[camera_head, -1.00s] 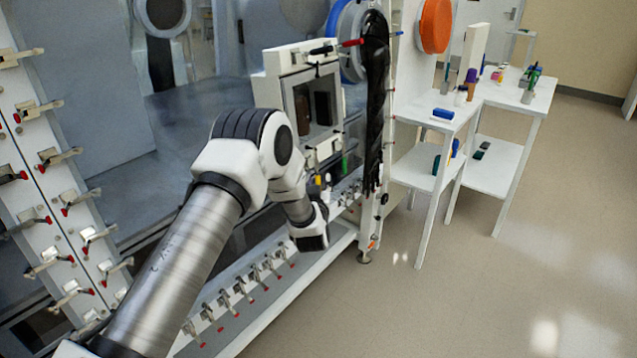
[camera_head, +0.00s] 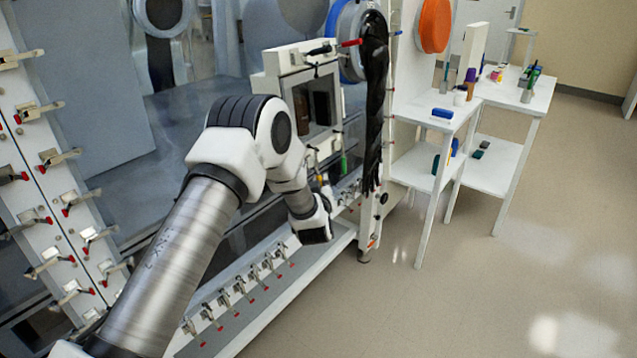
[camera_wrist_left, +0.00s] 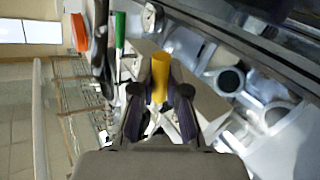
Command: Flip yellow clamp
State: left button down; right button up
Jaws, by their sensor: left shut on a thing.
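The yellow clamp handle (camera_wrist_left: 161,78) stands between the fingers of my left gripper (camera_wrist_left: 160,98) in the left wrist view, and the gripper is shut on it. In the head view only a small yellow bit of the clamp (camera_head: 320,179) shows beside the wrist of my left arm. The wrist hides most of the fingers there. The clamp's base and its exact angle are hidden. My right gripper is in neither view.
A green handle (camera_head: 344,165) is close by; it also shows in the left wrist view (camera_wrist_left: 120,30). A black glove (camera_head: 374,110) hangs to the right, and an open white box-like port (camera_head: 270,88) sits above. Red-tipped clamps (camera_head: 238,285) line the lower rail. The floor at right is clear.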

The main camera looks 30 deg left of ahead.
pick_arm(q)
jog(key=n+h, duration=0.1)
jog(key=d+r+n+g+h, duration=0.1)
jog(key=n, duration=0.1)
jog(key=shift+d+g, duration=0.25)
jog(key=shift+g, duration=0.05)
jog(key=shift+s+d+r+n+g+h+b, duration=0.1)
jog(key=shift+d+r+n+g+h+b, duration=0.2)
jog(key=shift+r+n+h+b, duration=0.9)
jog(key=shift+d+f+n+g+h+b, duration=0.2)
jog(key=shift+n+h+b, duration=0.45)
jog(key=shift+b, duration=1.45)
jog(key=shift+s+d+r+n+g+h+b, duration=0.1)
jog(key=shift+d+r+n+g+h+b, duration=0.45)
jog(key=shift+b, duration=1.1)
jog(key=shift+a+r+n+t+h, duration=0.1)
jog(key=shift+a+n+t+h, duration=0.1)
jog(key=shift+n+t+h, duration=0.15)
jog(key=c, duration=1.2)
grip_release()
jog(key=shift+w, duration=0.1)
jog(key=shift+o, duration=0.2)
